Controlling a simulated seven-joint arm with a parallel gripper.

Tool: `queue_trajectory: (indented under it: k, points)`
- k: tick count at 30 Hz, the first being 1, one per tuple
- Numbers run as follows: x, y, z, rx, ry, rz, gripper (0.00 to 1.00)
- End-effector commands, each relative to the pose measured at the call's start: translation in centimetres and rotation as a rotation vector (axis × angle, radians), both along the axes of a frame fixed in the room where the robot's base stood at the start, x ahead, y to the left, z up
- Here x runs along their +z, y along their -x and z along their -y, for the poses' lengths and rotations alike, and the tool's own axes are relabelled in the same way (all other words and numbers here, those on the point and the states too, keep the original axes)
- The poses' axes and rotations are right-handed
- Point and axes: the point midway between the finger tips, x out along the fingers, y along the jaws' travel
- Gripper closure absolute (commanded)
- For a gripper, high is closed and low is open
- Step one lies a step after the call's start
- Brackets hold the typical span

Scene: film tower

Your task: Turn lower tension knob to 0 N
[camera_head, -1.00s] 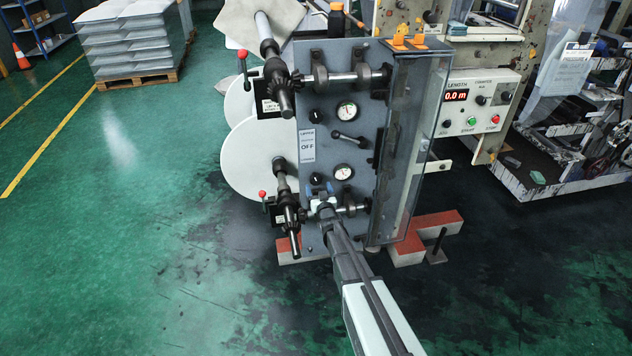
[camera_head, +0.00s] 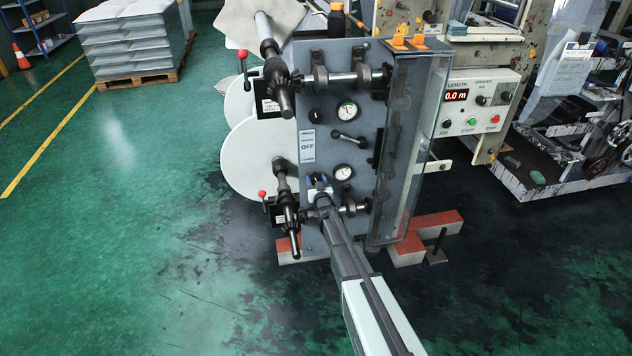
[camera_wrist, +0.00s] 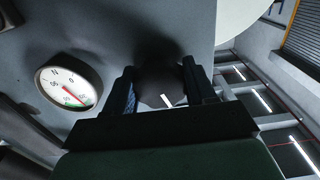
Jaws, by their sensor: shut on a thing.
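The lower tension knob (camera_wrist: 160,86) is black with a white mark and sits between my fingers in the wrist view. My gripper (camera_wrist: 163,82) is shut on it, one finger on each side.
The upper knob (camera_head: 315,115) and upper gauge (camera_head: 348,110) are higher on the panel (camera_head: 330,74). A black lever (camera_head: 348,138) sits between the gauges. Lower roller shafts (camera_head: 286,213) flank my arm on the left. A clear cover (camera_head: 413,150) stands at right.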

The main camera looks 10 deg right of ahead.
Motion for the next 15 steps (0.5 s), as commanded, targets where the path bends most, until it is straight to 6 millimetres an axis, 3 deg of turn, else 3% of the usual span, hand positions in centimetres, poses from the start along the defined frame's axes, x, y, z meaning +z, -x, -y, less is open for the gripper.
queue_trajectory:
  k: [8,15]
  points:
    - [-0.01,0.01,-0.01,0.0,0.0,0.0,0.75]
    - [-0.01,0.01,0.0,0.0,0.021,0.0,0.76]
